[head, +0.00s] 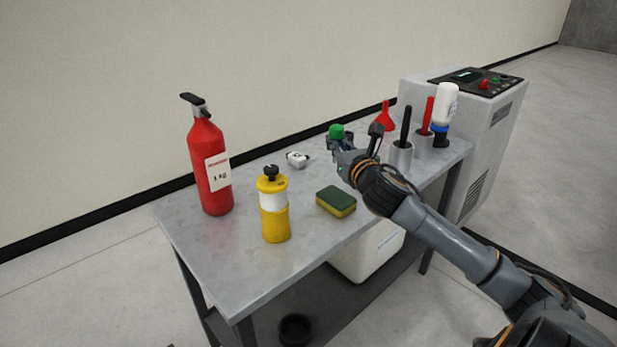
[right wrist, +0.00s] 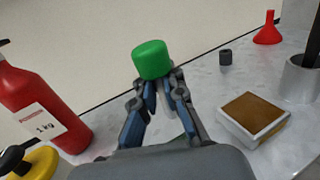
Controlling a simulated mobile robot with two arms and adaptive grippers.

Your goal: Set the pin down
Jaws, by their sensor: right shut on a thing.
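The pin (right wrist: 152,59), of which a bright green cylindrical head shows, is held upright at the fingertips of my right gripper (right wrist: 155,88). In the head view the green head (head: 336,131) shows above the tabletop, at the tip of my right gripper (head: 341,146). The gripper is shut on it. I cannot tell whether the pin's lower end touches the metal table (head: 215,262). My left gripper is not in view.
A red extinguisher (head: 208,165), yellow bottle (head: 275,215) and green-yellow sponge (head: 336,201) stand left and front. A brown-topped block (right wrist: 252,117) and small dark cylinder (right wrist: 225,57) lie to the right in the wrist view. Cups, a red funnel (head: 385,118) and white bottle (head: 445,103) crowd the right end.

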